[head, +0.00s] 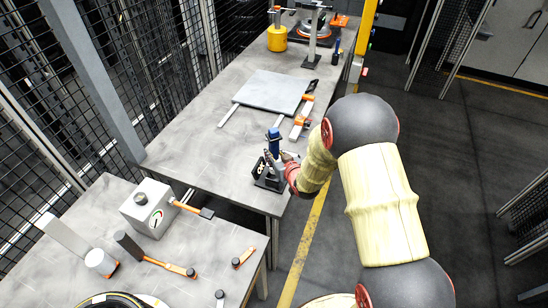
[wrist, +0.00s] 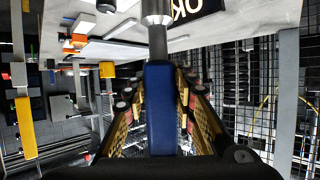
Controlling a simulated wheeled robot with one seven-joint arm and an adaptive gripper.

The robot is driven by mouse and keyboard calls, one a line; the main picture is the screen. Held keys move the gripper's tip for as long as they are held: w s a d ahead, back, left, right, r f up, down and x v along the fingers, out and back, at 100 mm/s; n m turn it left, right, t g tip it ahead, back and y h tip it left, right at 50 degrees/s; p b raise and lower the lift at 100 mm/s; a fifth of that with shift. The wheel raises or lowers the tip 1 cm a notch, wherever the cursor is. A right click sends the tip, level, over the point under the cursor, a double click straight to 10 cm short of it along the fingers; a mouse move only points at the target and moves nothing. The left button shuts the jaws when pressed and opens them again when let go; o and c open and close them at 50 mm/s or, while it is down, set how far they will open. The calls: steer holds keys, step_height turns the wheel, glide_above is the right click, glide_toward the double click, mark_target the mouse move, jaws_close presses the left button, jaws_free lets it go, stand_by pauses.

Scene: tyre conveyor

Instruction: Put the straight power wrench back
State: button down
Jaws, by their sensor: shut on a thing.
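The straight power wrench (head: 273,138) shows as a dark blue body standing upright near the table's front right corner. In the wrist view, its blue body (wrist: 160,105) lies between my fingers, with a grey shaft and a metal end above. My gripper (head: 283,161) is shut on it. A small black holder (head: 269,180) stands on the table right at my gripper. My gripper partly hides it, and I cannot tell whether the wrench touches it.
A grey plate (head: 272,92) lies behind on the long table (head: 195,150), with orange clamps (head: 301,122) at its right. A white box with a dial (head: 148,208) and hammers (head: 168,265) lie on the nearer table. A yellow cylinder (head: 277,39) stands far back. The aisle floor at right is clear.

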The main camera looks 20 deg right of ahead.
steer(key=shift+w+f, duration=0.1)
steer(key=shift+f, duration=0.3)
steer(key=shift+f+b, duration=0.4)
steer(key=shift+b, duration=0.05)
steer(key=shift+f, duration=0.2)
steer(key=c, duration=1.5)
jaws_free()
steer(key=shift+f, duration=0.1)
steer(key=shift+o, duration=0.2)
